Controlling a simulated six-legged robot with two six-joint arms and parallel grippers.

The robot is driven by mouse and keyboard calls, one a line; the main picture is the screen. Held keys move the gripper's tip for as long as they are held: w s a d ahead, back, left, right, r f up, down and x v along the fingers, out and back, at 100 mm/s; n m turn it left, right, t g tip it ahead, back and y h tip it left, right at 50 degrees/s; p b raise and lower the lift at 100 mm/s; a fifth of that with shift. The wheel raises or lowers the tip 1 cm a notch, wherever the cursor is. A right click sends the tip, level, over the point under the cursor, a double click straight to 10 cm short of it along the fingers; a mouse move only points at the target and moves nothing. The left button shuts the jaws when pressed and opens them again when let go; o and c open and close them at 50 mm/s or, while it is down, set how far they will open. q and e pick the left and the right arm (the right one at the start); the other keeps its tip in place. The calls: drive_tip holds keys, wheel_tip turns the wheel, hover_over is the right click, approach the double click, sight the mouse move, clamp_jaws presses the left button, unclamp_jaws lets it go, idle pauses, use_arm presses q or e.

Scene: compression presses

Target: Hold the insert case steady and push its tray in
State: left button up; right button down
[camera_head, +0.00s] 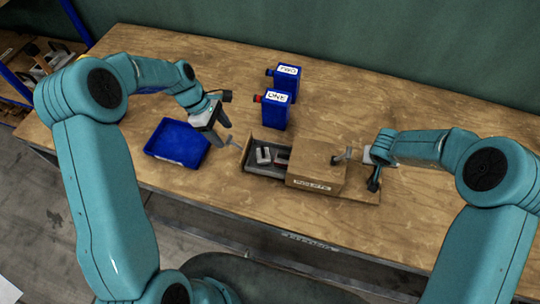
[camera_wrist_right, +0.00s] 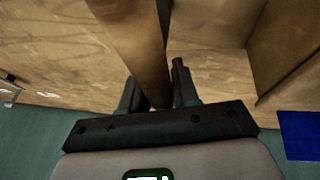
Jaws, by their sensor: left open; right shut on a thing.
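The insert case (camera_head: 316,170) is a brown wooden box with a white label on its front, standing on the workbench. Its dark grey tray (camera_head: 262,170) sticks out of the left side and holds small grey and reddish pieces. My left gripper (camera_head: 228,142) is open and empty, just left of the tray's outer end, apart from it. My right gripper (camera_head: 345,158) is at the case's right end. In the right wrist view the gripper (camera_wrist_right: 155,85) is shut on an upright wooden part of the case (camera_wrist_right: 140,40). The tray's inner end is hidden inside the case.
A blue open bin (camera_head: 178,143) lies left of the left gripper on the wooden workbench (camera_head: 400,110). Two blue containers, labelled ONE (camera_head: 275,110) and TWO (camera_head: 287,78), stand behind the tray.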

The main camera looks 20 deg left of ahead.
sight(228, 139)
use_arm(q)
drive_tip(key=shift+x, duration=2.45)
drive_tip(key=shift+c, duration=0.4)
drive_tip(key=c, duration=1.1)
